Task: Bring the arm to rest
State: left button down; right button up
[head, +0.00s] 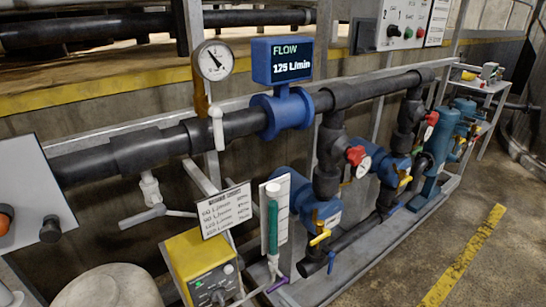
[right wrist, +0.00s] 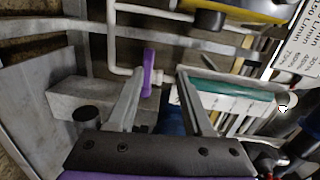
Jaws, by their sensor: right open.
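My right gripper (right wrist: 158,88) shows in the right wrist view, its two grey fingers apart. A purple lever (right wrist: 148,72) on a white pipe shows between the fingertips, nearer the left finger. I cannot tell how far beyond the tips it lies, and I see nothing clamped. The purple lever also shows low in the head view (head: 277,285). A green tube (head: 272,226) on a white scale board stands above it; in the right wrist view the tube (right wrist: 235,87) lies right of the fingers. I cannot make out either gripper in the head view.
A yellow box (head: 200,266) and a flow-rate sign (head: 226,209) stand left of the green tube. Dark pipework with a blue flow meter (head: 283,110), a pressure gauge (head: 213,61) and red-handled valves (head: 357,156) runs behind. Open floor (head: 440,240) lies at right.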

jog(key=s+r+n+g+h, duration=0.3)
jog(key=s+r+n+g, duration=0.25)
jog(key=s+r, duration=0.4)
jog(key=s+d+r+n+g+h, duration=0.2)
jog(key=s+d+h, duration=0.2)
jog(key=s+d, duration=0.5)
jog(key=s+d+r+n+g+h, duration=0.15)
jog(key=s+d+h, duration=0.3)
jog(key=s, duration=0.85)
pick_arm(q)
notch_tip(320, 180, up, 26)
jog(key=w+t+p, duration=0.1)
jog(key=p, duration=2.1)
jog(key=shift+f, duration=0.25)
pick_arm(e)
notch_tip(320, 180, up, 24)
jog(key=w+t, duration=0.1)
jog(key=shift+w+r+n+y, duration=0.25)
jog(key=shift+w+n+y, duration=0.05)
jog(key=shift+w+y, duration=0.1)
pick_arm(q)
jog(key=c, duration=1.6)
grip_release()
pick_arm(e)
jog(key=shift+s+d, duration=0.1)
